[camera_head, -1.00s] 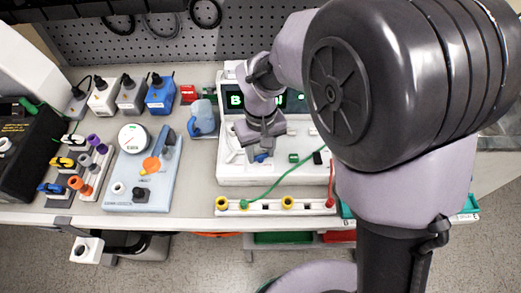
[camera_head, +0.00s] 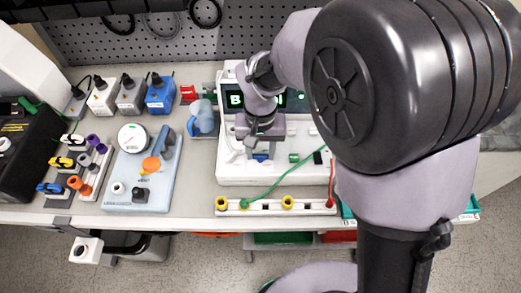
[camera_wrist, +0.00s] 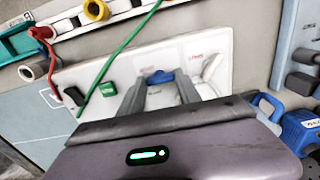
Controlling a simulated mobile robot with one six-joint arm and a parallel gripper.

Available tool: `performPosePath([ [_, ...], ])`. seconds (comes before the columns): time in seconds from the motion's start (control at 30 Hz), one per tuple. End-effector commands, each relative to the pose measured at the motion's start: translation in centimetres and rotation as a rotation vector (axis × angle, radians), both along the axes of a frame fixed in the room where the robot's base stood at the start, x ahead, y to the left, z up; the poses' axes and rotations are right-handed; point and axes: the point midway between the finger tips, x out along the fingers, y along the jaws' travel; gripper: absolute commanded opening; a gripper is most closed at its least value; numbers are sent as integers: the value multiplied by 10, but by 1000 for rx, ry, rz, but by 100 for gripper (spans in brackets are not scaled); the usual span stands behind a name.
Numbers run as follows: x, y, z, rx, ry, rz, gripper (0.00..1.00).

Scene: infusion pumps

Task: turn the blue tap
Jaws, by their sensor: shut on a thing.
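The blue tap (camera_head: 262,157) sits on the front panel of a white pump unit (camera_head: 232,168). It also shows in the wrist view (camera_wrist: 160,77), between the tips of my two fingers. My gripper (camera_wrist: 161,84) is shut on the blue tap from above. In the head view my gripper (camera_head: 261,150) covers the back part of the tap. How firmly each finger touches it is hard to see.
A green connector (camera_head: 293,158) and a black one stand right of the tap. A green cord (camera_head: 272,187) runs to a white rail (camera_head: 262,207) with yellow ports in front. A blue jug (camera_head: 202,120) and a pale-blue gauge unit (camera_head: 125,175) stand to the left.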

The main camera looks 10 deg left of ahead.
Motion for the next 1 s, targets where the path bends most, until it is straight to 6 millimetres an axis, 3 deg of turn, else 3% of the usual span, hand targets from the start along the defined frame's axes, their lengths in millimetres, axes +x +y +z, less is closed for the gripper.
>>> performPosePath([
  [0.2,0,0,0,1,0,-2,0],
  [0.23,0,0,0,1,0,-2,44],
  [0.33,0,0,0,1,0,-1,62],
  [0.67,0,0,4,1,0,0,62],
  [0.77,1,0,24,2,-3,0,62],
  [1.0,1,1,107,3,-3,-1,62],
])
